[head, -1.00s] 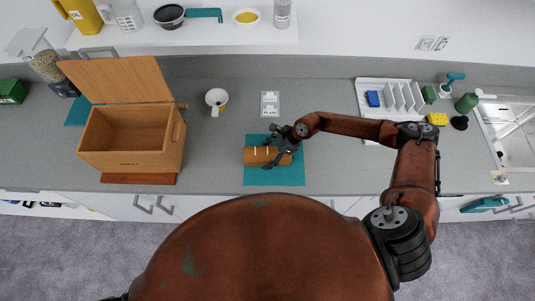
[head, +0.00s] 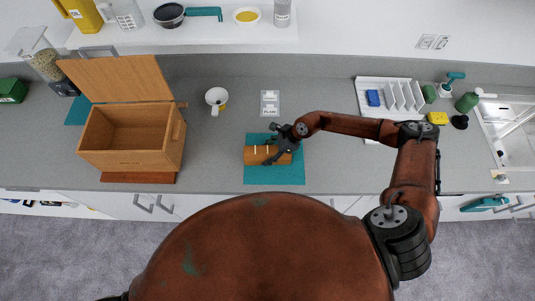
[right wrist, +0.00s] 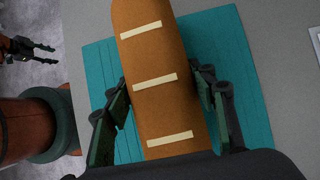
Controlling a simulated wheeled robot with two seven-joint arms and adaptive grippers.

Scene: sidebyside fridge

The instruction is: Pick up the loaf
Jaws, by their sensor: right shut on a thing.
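The loaf (head: 258,155) is a brown rounded block with pale stripes across its top. It lies on a teal mat (head: 285,176) on the counter. My right gripper (head: 276,154) is at the loaf's right part, shut on it from both sides. In the right wrist view the loaf (right wrist: 160,57) runs between the two green-padded fingers (right wrist: 165,100), with the teal mat (right wrist: 245,75) beneath. No clear gap shows between loaf and mat. My left gripper (right wrist: 40,47) shows small at the left edge of the right wrist view, over the floor, away from the loaf.
A wooden bread box (head: 125,160) with its lid raised stands to the left. A white mug (head: 215,97) and a small label card (head: 270,103) are behind the mat. A white rack (head: 388,112) and a sink (head: 507,125) are to the right. Counter beside the mat is clear.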

